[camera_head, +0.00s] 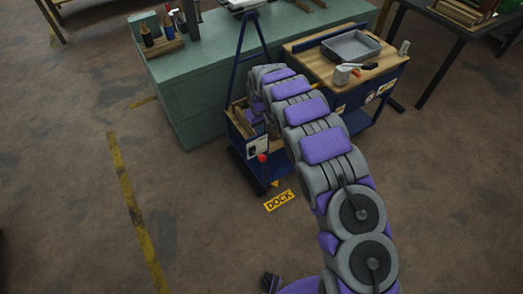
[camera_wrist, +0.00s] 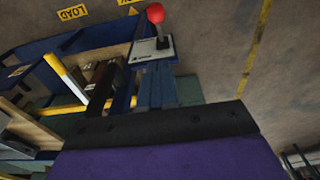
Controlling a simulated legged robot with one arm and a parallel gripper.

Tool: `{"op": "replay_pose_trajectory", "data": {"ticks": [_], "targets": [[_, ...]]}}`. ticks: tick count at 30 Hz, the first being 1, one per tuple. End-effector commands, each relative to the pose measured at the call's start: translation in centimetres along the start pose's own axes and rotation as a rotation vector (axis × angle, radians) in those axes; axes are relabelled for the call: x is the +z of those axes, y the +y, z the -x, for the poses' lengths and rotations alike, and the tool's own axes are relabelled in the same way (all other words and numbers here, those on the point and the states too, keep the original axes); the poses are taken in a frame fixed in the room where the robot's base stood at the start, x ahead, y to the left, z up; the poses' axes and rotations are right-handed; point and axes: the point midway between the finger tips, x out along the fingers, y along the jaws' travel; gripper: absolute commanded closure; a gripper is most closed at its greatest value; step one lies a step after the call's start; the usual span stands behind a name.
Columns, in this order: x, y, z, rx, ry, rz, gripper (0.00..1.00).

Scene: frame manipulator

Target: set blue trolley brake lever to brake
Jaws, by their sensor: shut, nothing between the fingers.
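The blue trolley (camera_head: 263,178) stands in front of the green cabinet, with my arm reaching across it. Its brake lever has a red ball knob (camera_head: 262,157) beside a small pale plate on the near left corner. In the wrist view the red knob (camera_wrist: 155,13) stands on a short stem over the pale plate (camera_wrist: 143,54), at top centre. My gripper (camera_wrist: 160,118) shows as a dark edge and purple body at the bottom of the wrist view. It is shut and empty, apart from the knob. Its tips are not clear, and my arm hides it in the head view.
The green cabinet (camera_head: 185,85) is behind. A wood-topped cart (camera_head: 310,62) holding a grey tray (camera_head: 352,46) is at the right. A yellow floor line (camera_head: 130,200) crosses open floor at left.

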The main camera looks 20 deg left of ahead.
Motion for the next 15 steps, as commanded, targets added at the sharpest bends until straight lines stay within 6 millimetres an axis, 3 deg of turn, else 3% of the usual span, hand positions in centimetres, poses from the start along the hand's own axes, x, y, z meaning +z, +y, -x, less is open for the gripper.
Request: {"op": "replay_pose_trajectory", "data": {"ticks": [8, 15], "targets": [[0.0, 0.0, -0.1, 0.001, -0.001, -0.001, 1.0], [0.0, 0.0, -2.0, -0.001, -0.002, -0.001, 1.0]]}}
